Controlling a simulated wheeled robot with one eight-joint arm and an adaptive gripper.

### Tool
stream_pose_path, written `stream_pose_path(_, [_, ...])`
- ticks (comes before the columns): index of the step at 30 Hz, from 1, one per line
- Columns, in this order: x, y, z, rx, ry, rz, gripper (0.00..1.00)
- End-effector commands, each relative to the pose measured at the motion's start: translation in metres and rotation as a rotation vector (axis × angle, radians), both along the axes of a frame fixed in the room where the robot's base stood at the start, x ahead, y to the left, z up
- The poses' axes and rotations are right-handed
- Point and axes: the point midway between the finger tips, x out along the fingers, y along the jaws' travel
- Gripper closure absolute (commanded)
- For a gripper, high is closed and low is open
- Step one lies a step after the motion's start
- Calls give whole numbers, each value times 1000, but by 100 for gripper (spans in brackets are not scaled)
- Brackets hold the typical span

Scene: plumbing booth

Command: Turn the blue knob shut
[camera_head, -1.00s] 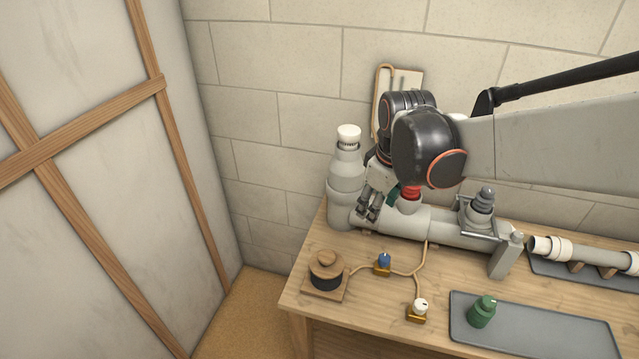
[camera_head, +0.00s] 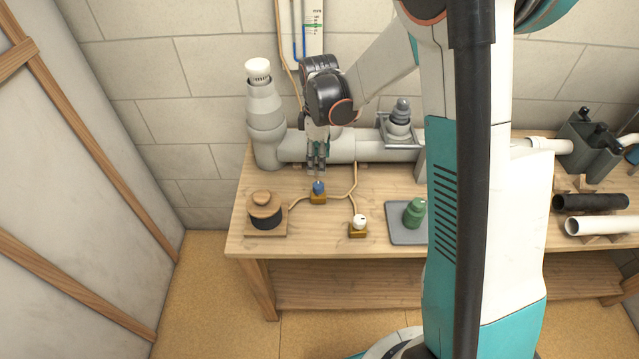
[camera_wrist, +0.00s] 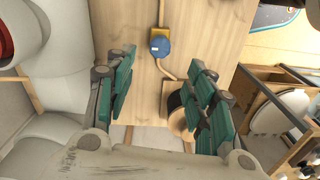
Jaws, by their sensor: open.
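The blue knob (camera_head: 319,187) sits on a small brass-coloured block on the wooden bench, with tan tubing running from it. It also shows in the wrist view (camera_wrist: 160,46), seen from above, beyond and between my fingers. My gripper (camera_head: 317,165) points down just above and behind the knob in the head view. In the wrist view my gripper (camera_wrist: 163,95) has its teal fingers spread wide with nothing between them. The fingers appear apart from the knob.
A round wooden-topped device (camera_head: 264,210) stands left of the knob. A white knob (camera_head: 360,222) on a similar block is to the right. A grey pipe (camera_head: 380,149) runs behind, joined to a tall white-capped fitting (camera_head: 263,100). A green bottle (camera_head: 414,212) stands on a grey tray.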

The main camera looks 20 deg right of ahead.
Motion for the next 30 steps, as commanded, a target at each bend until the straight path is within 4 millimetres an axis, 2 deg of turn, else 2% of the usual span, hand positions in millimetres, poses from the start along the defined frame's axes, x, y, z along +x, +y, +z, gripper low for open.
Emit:
stream_pose_path(1, [0, 0, -15, 0, 0, 0, 51])
stream_pose_path(6, [0, 0, -48, 0, 0, -1, 51])
stream_pose_path(12, [-1, 1, -80, 0, -1, -1, 51])
stream_pose_path(15, [-1, 1, -90, 0, -1, -1, 51])
stream_pose_path(20, [-1, 1, -98, 0, -1, -1, 51])
stream_pose_path(28, [-1, 1, -99, 0, -1, -1, 51])
stream_pose_path(29, [-1, 1, -99, 0, -1, -1, 53])
stream_pose_path(30, [-1, 1, -99, 0, -1, -1, 62])
